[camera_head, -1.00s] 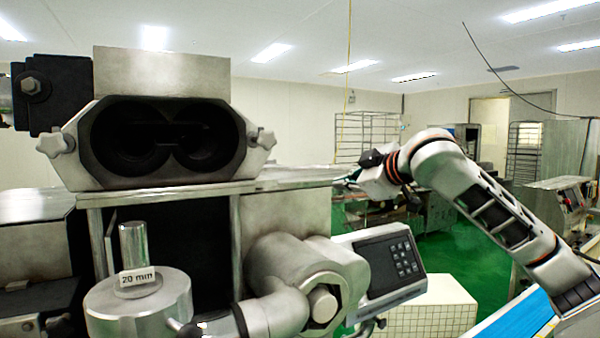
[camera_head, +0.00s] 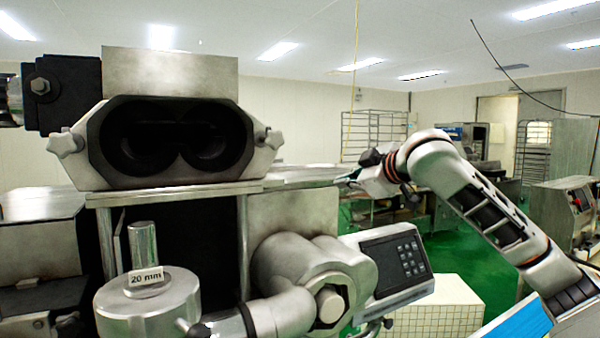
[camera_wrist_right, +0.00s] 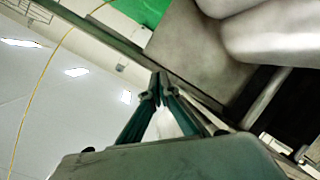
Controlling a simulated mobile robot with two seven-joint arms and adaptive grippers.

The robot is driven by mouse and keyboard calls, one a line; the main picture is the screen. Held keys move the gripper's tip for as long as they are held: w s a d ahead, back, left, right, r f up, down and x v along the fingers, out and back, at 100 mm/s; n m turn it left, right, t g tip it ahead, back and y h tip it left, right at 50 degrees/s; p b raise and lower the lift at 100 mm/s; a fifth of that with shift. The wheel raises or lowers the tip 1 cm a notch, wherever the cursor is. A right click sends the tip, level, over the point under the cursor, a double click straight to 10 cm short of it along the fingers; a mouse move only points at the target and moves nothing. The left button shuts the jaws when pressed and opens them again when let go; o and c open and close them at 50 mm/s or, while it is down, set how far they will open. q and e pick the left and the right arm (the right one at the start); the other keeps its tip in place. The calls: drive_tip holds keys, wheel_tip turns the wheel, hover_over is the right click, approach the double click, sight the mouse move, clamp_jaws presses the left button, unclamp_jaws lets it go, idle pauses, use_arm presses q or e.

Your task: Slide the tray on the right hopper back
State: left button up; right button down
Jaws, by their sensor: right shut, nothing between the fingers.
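The encrusting machine's twin-bore metal housing (camera_head: 178,142) stands left of centre in the head view. A thin flat metal tray (camera_head: 305,174) sticks out at its right, level with the top of the cabinet below. My right gripper (camera_head: 350,177) is at the tray's right end; its fingers are small and partly hidden there. In the wrist view the green fingertips (camera_wrist_right: 160,84) are together with nothing between them, close to a long metal edge. I cannot tell whether they touch it. My left gripper is not in view.
A control panel (camera_head: 392,265) with a keypad sits below my right arm. A round metal fitting (camera_head: 331,304) bulges out left of it. A blue surface (camera_head: 513,325) lies at lower right.

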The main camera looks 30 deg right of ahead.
drive_tip(key=shift+w+d, duration=0.3)
drive_tip(key=shift+w, duration=2.45)
drive_tip(key=shift+w+d, duration=0.3)
drive_tip(key=shift+w, duration=2.4)
drive_tip(key=shift+w+d, duration=0.3)
drive_tip(key=shift+w, duration=2.45)
drive_tip(key=shift+s, duration=0.15)
drive_tip(key=shift+s+a+f, duration=0.1)
drive_tip(key=shift+s, duration=0.45)
drive_tip(key=s, duration=0.8)
drive_tip(key=shift+s+a+b, duration=0.25)
drive_tip(key=shift+a+b, duration=0.15)
drive_tip(key=shift+a, duration=0.05)
